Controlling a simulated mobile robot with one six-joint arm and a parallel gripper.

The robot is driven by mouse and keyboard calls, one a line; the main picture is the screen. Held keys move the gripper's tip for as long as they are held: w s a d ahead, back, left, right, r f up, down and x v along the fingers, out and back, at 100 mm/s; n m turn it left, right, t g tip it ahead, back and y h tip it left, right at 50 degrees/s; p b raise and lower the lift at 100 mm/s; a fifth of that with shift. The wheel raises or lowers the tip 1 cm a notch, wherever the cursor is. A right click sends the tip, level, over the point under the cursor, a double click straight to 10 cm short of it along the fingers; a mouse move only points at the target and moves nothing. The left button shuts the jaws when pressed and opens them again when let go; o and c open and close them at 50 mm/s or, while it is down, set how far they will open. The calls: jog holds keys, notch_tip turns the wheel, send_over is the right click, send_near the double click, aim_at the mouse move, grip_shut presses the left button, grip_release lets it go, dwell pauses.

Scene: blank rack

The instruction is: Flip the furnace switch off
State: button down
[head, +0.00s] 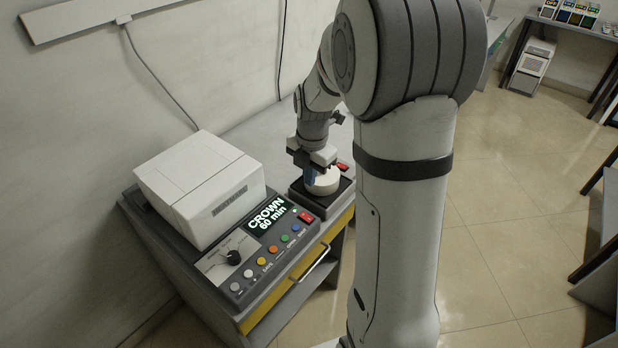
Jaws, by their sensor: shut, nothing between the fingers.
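The furnace (200,185) is a white box on a dark grey base with a sloped control panel. Its display reads "CROWN 60 min". A red rocker switch (306,217) sits at the right end of the panel, right of the display; its on or off position is too small to tell. My gripper (311,180) is shut and empty, pointing down beyond the red switch. It is close beside a white round piece (324,181) on a black stand; whether they touch I cannot tell.
The black stand (318,203) is right of the furnace, with another red switch (343,167) near its back. A black knob (233,257) and several coloured buttons line the furnace panel. The bench top (262,138) behind is clear. A yellow drawer front (270,322) is below.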

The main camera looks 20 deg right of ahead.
jog(key=s+a+r+m+t, duration=0.1)
jog(key=s+r+m, duration=0.4)
jog(key=s+m, duration=0.5)
jog(key=s+a+r+m+t, duration=0.1)
jog(key=s+a+r+m, duration=0.3)
jog(key=s+m, duration=0.6)
jog(key=shift+s+r+m+t, duration=0.3)
jog(key=shift+r+m, duration=0.55)
jog(key=shift+m, duration=1.45)
jog(key=shift+w+d, duration=0.1)
